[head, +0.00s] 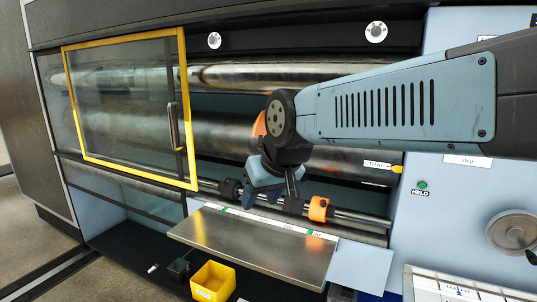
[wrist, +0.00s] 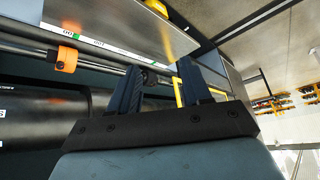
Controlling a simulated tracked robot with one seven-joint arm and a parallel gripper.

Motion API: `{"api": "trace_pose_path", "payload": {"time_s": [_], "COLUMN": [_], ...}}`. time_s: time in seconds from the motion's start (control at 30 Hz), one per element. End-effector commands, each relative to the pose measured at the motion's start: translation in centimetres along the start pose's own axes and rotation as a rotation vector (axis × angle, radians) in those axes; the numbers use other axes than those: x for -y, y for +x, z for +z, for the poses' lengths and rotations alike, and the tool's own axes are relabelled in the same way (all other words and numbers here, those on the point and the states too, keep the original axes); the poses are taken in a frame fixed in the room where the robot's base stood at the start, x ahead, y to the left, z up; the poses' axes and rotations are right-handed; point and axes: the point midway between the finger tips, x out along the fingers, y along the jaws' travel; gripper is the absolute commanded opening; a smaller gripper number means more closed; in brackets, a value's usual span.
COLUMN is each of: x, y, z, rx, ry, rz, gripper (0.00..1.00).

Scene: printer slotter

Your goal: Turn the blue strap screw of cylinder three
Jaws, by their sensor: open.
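My gripper (head: 272,196) points down in front of the printer's shiny cylinders, near the rod with collars. In the wrist view its two dark fingers (wrist: 161,70) stand apart with nothing between them. A large cylinder (head: 125,132) runs across the opening, partly behind the glass door and my arm. Another cylinder (head: 225,75) lies above it. A white label reading STRAP (head: 377,165) with a yellow tip sits at the opening's right end. I cannot make out a blue strap screw in either view. My arm hides part of the cylinders.
A yellow-framed glass door (head: 188,115) covers the left side. A rod carries an orange collar (head: 318,209), also seen in the wrist view (wrist: 67,58). A metal shelf (head: 250,245) juts out below. A yellow bin (head: 213,281) stands lower. A handwheel (head: 512,232) is at right.

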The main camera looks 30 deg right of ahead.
Motion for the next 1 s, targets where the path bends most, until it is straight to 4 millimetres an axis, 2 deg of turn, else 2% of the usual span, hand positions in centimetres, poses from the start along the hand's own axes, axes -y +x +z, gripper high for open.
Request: {"api": "trace_pose_path", "payload": {"time_s": [0.1, 0.27, 0.4, 0.53, 0.63, 0.77, 1.0], "x": [1.2, 2.1, 1.7, 0.3, -1.2, -3.7, -8.4], "y": [2.2, 5.2, 7.6, 9.8, 11.4, 13.2, 15.0], "z": [-3.6, -9.1, -13.3, -16.4, -18.1, -19.3, -19.0], "rx": [-0.099, -0.272, -0.416, -0.539, -0.624, -0.72, -0.847], "ry": [0.018, 0.08, 0.153, 0.225, 0.275, 0.33, 0.372], "rz": [-0.068, -0.123, -0.11, -0.046, 0.037, 0.184, 0.541], "gripper": [0.48, 0.48, 0.48, 0.48, 0.48, 0.48, 0.48]}}
